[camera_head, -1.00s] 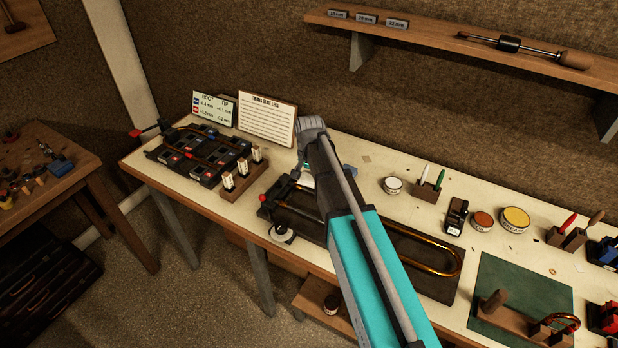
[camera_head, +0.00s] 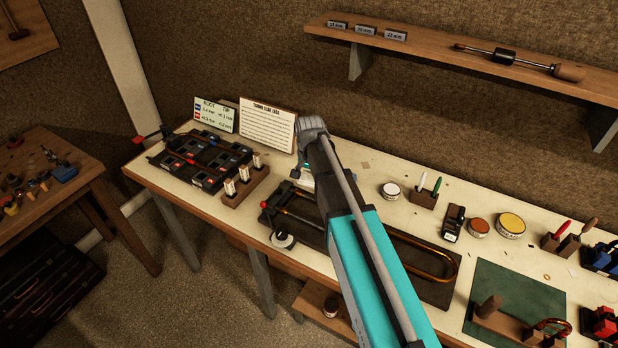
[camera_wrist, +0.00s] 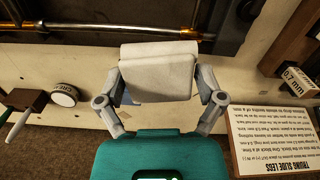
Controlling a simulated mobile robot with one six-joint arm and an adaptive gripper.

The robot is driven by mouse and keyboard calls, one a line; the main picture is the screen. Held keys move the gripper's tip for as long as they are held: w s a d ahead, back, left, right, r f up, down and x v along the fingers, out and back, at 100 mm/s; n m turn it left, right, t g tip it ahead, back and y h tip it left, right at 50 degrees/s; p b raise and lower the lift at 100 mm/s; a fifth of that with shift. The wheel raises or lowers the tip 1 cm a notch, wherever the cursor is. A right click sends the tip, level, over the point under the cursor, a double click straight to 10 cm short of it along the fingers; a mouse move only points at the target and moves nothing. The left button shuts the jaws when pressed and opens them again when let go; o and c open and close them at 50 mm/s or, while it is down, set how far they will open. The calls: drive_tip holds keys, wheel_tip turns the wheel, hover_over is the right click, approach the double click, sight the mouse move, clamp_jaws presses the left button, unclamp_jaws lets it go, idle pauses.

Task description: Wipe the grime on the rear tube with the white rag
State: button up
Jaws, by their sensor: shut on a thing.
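My gripper (camera_wrist: 160,88) is shut on the white rag (camera_wrist: 158,68), with a finger on each side of it in the wrist view. The rag's far edge lies close to the rear tube (camera_wrist: 110,32); I cannot tell whether they touch. In the head view the brass U-shaped slide (camera_head: 451,262) lies on a dark tray (camera_head: 425,288). My arm covers its middle and hides most of the gripper there.
A printed card (camera_wrist: 273,135) stands close to the right of my gripper in the wrist view. A wooden rack with white labelled pieces (camera_head: 245,182) and black blocks (camera_head: 200,160) are left of the tray. A round tin (camera_head: 391,190) and pen holder (camera_head: 424,200) stand behind it.

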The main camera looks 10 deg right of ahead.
drive_tip(key=shift+r+p, duration=0.85)
drive_tip(key=shift+r, duration=0.3)
